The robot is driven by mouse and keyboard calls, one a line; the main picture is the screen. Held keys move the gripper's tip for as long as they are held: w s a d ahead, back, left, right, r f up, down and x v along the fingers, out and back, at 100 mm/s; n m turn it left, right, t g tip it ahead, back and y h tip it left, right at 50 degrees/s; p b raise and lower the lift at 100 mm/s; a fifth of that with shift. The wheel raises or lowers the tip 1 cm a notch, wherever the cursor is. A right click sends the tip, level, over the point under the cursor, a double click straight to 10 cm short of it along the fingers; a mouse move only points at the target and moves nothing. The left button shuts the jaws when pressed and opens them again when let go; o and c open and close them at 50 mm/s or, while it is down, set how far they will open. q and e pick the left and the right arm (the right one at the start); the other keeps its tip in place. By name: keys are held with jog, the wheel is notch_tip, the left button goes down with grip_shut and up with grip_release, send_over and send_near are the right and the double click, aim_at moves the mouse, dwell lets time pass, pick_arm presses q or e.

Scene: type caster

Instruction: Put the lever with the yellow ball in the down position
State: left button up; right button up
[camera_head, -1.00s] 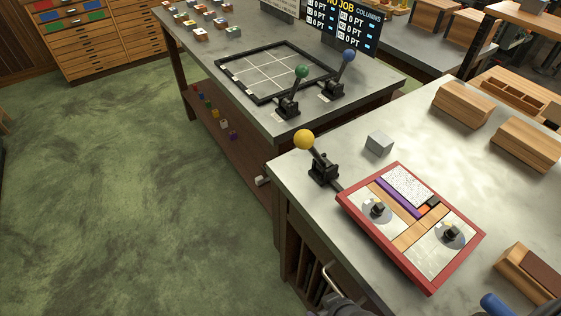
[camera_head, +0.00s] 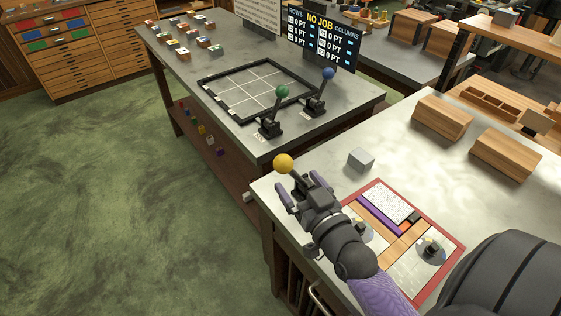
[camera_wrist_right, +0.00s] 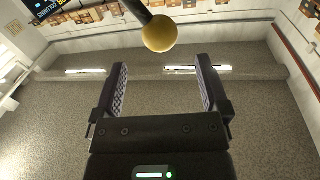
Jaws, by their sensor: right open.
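The yellow ball (camera_head: 283,163) tops the lever at the near workbench's left corner; its shaft leans toward the upper left, and its base is hidden behind my right gripper (camera_head: 300,184). That gripper is open and empty, with its fingertips just short of the ball. In the right wrist view the yellow ball (camera_wrist_right: 160,34) hangs on a dark shaft beyond the open fingers (camera_wrist_right: 161,62), centred between them and apart from both. My left gripper is not in view.
A red-framed board (camera_head: 452,258) lies right of my right arm, partly covered. A grey block (camera_head: 361,159) stands beyond it. Levers with a green ball (camera_head: 282,91) and a blue ball (camera_head: 328,73) stand on the far table beside a black grid frame (camera_head: 208,92). Green floor is clear at left.

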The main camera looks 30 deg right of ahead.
aim_at(288, 170)
jog(key=w, duration=0.6)
jog(key=shift+w+d, duration=0.25)
jog(key=shift+w, duration=0.05)
jog(key=shift+c, duration=0.3)
grip_shut()
